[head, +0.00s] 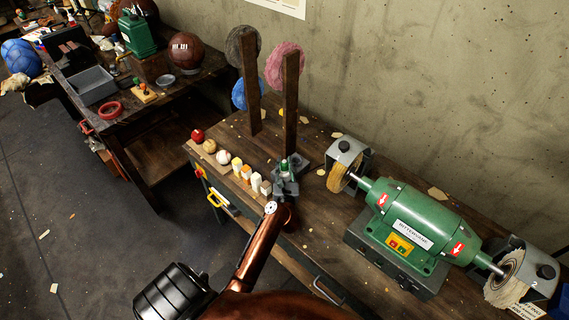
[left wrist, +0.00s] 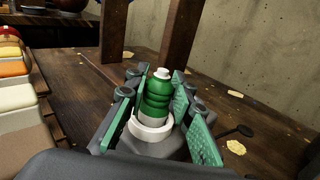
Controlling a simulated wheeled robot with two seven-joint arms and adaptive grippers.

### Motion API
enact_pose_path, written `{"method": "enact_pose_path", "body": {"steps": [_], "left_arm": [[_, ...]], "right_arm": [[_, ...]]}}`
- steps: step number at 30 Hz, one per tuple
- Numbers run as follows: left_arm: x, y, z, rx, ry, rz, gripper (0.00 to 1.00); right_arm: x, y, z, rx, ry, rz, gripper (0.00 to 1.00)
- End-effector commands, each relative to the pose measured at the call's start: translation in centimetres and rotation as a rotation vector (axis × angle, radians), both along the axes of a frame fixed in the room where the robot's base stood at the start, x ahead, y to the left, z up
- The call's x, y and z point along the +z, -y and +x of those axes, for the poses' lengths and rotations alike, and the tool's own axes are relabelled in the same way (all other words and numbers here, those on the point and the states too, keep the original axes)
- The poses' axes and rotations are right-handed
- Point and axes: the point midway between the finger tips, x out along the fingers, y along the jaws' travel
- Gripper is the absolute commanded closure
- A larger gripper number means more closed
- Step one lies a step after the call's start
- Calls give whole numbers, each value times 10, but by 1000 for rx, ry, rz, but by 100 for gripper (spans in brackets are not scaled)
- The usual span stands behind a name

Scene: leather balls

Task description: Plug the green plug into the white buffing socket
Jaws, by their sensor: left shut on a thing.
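The green plug (left wrist: 157,98), ribbed and bottle-like with a white tip, stands between the green-padded fingers of my left gripper (left wrist: 158,118). A white ring (left wrist: 150,130) surrounds its lower part; I cannot tell whether this is the plug's collar or the white buffing socket. In the head view my left gripper (head: 285,180) is at the front of the workbench, beside the foot of the wooden posts. Only a small green bit of the plug (head: 284,166) shows there. The fingers hide its lower sides. My right gripper is out of view.
A green buffing machine (head: 415,226) with a tan wheel (head: 340,176) and a white wheel (head: 507,277) stands to the right. Two upright wooden posts (head: 291,100) rise behind the gripper. Pale, orange and yellow blocks (head: 246,173) and small balls (head: 210,146) line the bench's left edge.

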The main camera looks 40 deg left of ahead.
Motion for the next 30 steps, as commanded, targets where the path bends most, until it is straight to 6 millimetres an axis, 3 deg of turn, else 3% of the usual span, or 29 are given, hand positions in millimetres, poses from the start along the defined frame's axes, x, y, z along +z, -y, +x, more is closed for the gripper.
{"method": "enact_pose_path", "body": {"steps": [1, 2, 10, 20, 30], "left_arm": [[-3, 0, 0, 0, -3, -3, 100], [-4, 0, 0, 0, -3, -3, 77], [-3, 0, 0, 0, -3, -3, 59], [-4, 2, -3, 0, -4, -3, 57], [-4, 34, -41, 1, -5, -4, 57]], "right_arm": [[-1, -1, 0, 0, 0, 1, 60], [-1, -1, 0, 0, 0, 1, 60], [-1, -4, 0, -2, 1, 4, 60], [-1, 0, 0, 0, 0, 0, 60], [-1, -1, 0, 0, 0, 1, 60]]}}
